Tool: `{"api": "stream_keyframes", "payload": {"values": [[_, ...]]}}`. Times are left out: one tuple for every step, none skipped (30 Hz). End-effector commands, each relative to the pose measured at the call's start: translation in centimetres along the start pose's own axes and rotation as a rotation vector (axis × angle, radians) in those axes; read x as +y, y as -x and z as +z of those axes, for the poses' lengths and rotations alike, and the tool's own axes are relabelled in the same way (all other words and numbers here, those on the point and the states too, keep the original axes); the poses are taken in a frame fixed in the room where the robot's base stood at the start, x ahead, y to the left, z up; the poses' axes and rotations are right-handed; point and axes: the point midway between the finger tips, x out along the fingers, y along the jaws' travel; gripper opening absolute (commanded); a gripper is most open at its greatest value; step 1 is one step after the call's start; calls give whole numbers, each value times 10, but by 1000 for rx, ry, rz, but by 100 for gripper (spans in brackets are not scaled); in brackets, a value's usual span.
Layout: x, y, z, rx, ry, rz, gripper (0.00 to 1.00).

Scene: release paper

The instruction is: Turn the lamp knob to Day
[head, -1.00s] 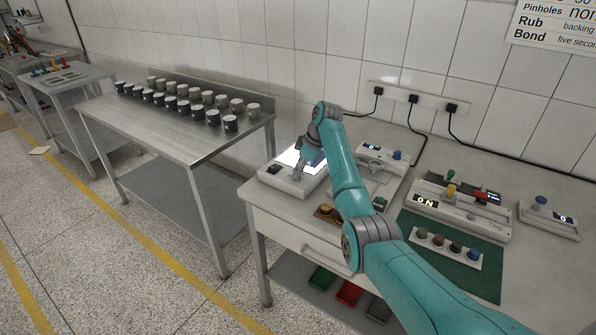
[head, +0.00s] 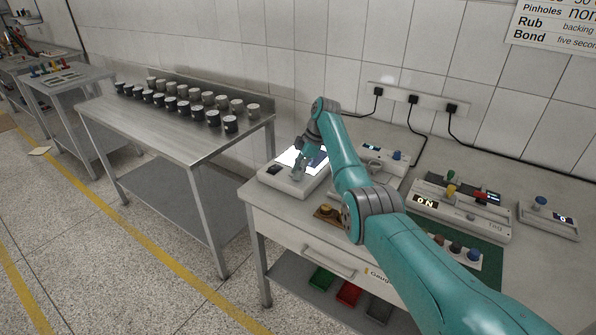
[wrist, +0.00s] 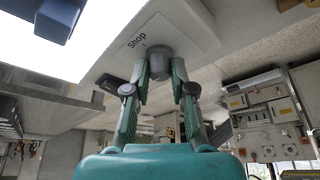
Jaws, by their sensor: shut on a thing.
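The lamp box (head: 284,184) is a low white unit with a bright lit panel (head: 288,155), at the left end of the work table. Its knob (wrist: 160,66) is a short grey cylinder on the box face, seen in the wrist view beside the printed word "Shop" (wrist: 137,41). My gripper (head: 297,175) is down at the front of the box. In the wrist view my gripper (wrist: 161,72) has its two fingers on either side of the knob, shut on it. The knob's pointer and any "Day" marking cannot be made out. The head view hides the knob behind my gripper.
A dark blue block (wrist: 62,15) lies at the lit panel. Right of my arm are a small device with a blue knob (head: 397,155), a larger unit reading "ON" (head: 462,208) and a green mat (head: 487,254). Several cans stand on the steel table (head: 140,130) at left.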

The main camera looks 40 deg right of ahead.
Motion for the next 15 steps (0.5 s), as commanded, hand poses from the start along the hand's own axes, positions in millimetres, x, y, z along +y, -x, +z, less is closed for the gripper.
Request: {"api": "stream_keyframes", "payload": {"values": [[0,0,0,0,0,0,0],[0,0,0,0,0,0,0],[0,0,0,0,0,0,0],[0,0,0,-1,0,0,0],[0,0,0,-1,0,0,0],[0,0,0,-1,0,0,29],[0,0,0,0,0,0,36],[0,0,0,0,0,0,44],[0,0,0,0,-1,0,48],[0,0,0,0,-1,0,48],[0,0,0,0,-1,0,48],[0,0,0,0,-1,0,48],[0,0,0,0,-1,0,48],[0,0,0,0,-1,0,48],[0,0,0,0,-1,0,48]]}}
